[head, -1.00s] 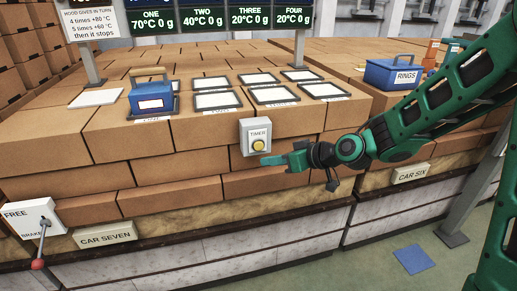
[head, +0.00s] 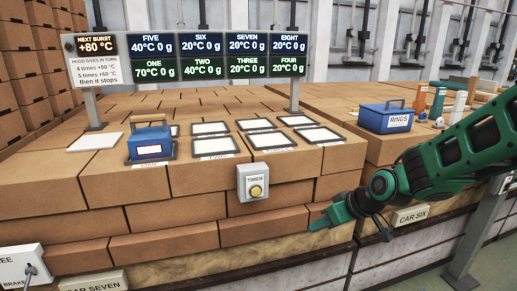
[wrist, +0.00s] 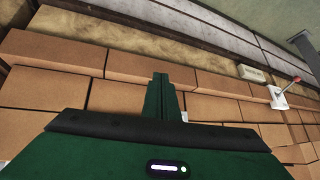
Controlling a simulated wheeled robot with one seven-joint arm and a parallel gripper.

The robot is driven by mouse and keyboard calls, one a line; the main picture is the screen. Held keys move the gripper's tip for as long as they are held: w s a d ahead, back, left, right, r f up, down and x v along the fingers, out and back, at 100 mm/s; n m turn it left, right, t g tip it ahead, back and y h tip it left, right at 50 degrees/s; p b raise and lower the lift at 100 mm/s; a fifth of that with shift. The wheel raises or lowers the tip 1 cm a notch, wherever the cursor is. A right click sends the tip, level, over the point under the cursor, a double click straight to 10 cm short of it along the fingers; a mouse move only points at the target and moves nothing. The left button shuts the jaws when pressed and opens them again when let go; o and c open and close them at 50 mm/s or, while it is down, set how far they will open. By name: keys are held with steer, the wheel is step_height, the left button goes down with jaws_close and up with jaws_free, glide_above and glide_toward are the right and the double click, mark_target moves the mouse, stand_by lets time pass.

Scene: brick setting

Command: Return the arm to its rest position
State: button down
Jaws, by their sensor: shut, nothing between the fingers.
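My gripper (head: 322,224) is at the end of my green arm, which reaches in from the right edge of the head view. It is in front of the brick stack's front face, below and right of the timer box (head: 252,182) with its yellow button. A gap separates it from the timer. The fingers are together and empty; in the wrist view my gripper (wrist: 161,82) shows as one narrow shut shape pointing at the bricks. Whether the fingertips touch the bricks cannot be told.
A blue box (head: 150,143) stands on plate ONE among several white plates. The display board (head: 198,58) stands behind them. A blue RINGS box (head: 388,117) is at right. The CAR SIX sign (head: 410,215) is beside my arm. A brake lever box (wrist: 279,97) shows in the wrist view.

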steer(key=s+d+r+m+g+h, duration=0.1)
steer(key=s+d+m+h, duration=0.15)
steer(key=s+d, duration=0.55)
steer(key=s+d+r+m+g+h, duration=0.15)
steer(key=s+d+m, duration=0.35)
steer(key=d, duration=0.5)
steer(key=s+d+m+g, duration=0.2)
steer(key=s+d, duration=0.1)
steer(key=s, duration=0.5)
steer(key=s+d+r+m+g, duration=0.1)
steer(key=s+d+m, duration=0.2)
steer(key=s, duration=0.6)
steer(key=shift+s+r+g+h, duration=0.15)
steer(key=shift+r+g+h, duration=0.1)
steer(key=shift+g+h, duration=0.15)
steer(key=shift+w+f, duration=0.25)
steer(key=shift+w, duration=0.4)
steer(key=shift+a, duration=0.1)
